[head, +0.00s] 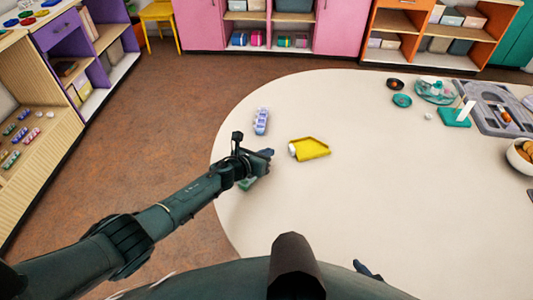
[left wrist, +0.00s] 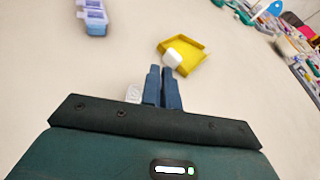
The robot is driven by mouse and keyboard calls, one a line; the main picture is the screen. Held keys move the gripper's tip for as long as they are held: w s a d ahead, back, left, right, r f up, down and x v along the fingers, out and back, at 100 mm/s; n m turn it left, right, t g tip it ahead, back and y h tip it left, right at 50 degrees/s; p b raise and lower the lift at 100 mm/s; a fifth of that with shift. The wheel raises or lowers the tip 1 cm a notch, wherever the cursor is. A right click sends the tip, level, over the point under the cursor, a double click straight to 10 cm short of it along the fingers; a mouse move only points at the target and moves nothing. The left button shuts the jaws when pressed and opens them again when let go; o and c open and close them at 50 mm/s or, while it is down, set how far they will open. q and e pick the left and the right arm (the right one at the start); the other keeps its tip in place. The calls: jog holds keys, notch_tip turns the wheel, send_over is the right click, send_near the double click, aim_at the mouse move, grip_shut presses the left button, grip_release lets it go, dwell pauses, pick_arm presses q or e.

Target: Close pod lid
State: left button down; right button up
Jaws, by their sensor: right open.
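A small lilac and blue case with several sections, which looks like the pod (head: 261,121), lies near the table's left edge. It also shows at the top left of the left wrist view (left wrist: 94,18). Its lids are too small to tell open from shut. My left gripper (head: 268,153) is below it in the head view, apart from it. In the left wrist view its two blue fingers (left wrist: 162,88) are together with nothing visible between them. Only a dark fingertip of my right gripper (head: 367,270) shows at the bottom edge of the head view.
A yellow tray (head: 314,150) with a white piece (head: 292,149) at its edge lies right of my left gripper. Dishes, a grey board (head: 490,118) and a bowl (head: 520,158) stand far right. The table's middle is clear.

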pick_arm(q)
jog(key=c, duration=1.6)
grip_release()
jog(key=shift+c, duration=0.2)
pick_arm(e)
jog(key=shift+w, duration=0.1)
pick_arm(q)
jog(key=shift+a, duration=0.1)
pick_arm(e)
jog(key=shift+r, duration=0.1)
